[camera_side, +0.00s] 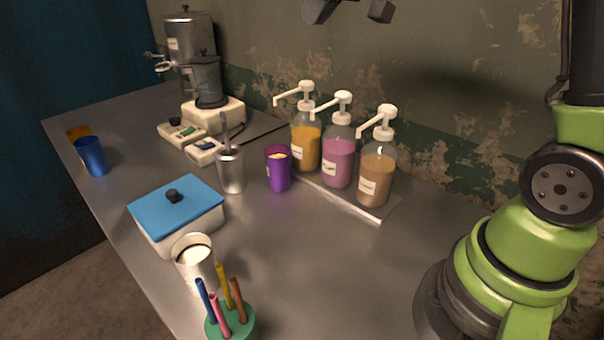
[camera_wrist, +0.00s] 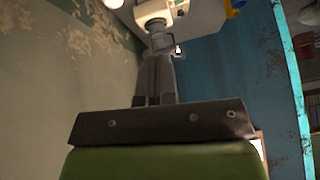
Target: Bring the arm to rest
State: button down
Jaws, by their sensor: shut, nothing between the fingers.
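My gripper (camera_wrist: 157,62) shows in the wrist view with its fingers together and nothing visible between them. In the side view, dark parts of my arm's end (camera_side: 348,10) hang at the top edge, well above the counter and cut off by the frame. My gripper touches nothing that I can see. My green arm base (camera_side: 520,250) stands at the right of the side view.
Three pump bottles (camera_side: 340,160) stand on a tray (camera_side: 376,213). A purple cup (camera_side: 278,172), metal cup (camera_side: 230,172), blue-lidded box (camera_side: 178,215), white cup (camera_side: 195,262) and pen holder (camera_side: 232,325) stand nearby. A blender (camera_side: 207,85) stands farther back. The front-right counter (camera_side: 330,265) is clear.

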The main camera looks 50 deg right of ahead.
jog(key=s+a+f+m, duration=0.1)
jog(key=s+a, duration=0.2)
jog(key=s, duration=0.4)
jog(key=s+a+f+m+y, duration=0.1)
jog(key=s+a, duration=0.2)
jog(key=s, duration=0.5)
jog(key=s+a+f+m, duration=0.1)
jog(key=s+a, duration=0.2)
jog(key=s, duration=0.5)
jog(key=shift+a+f, duration=0.2)
jog(key=shift+f, duration=0.1)
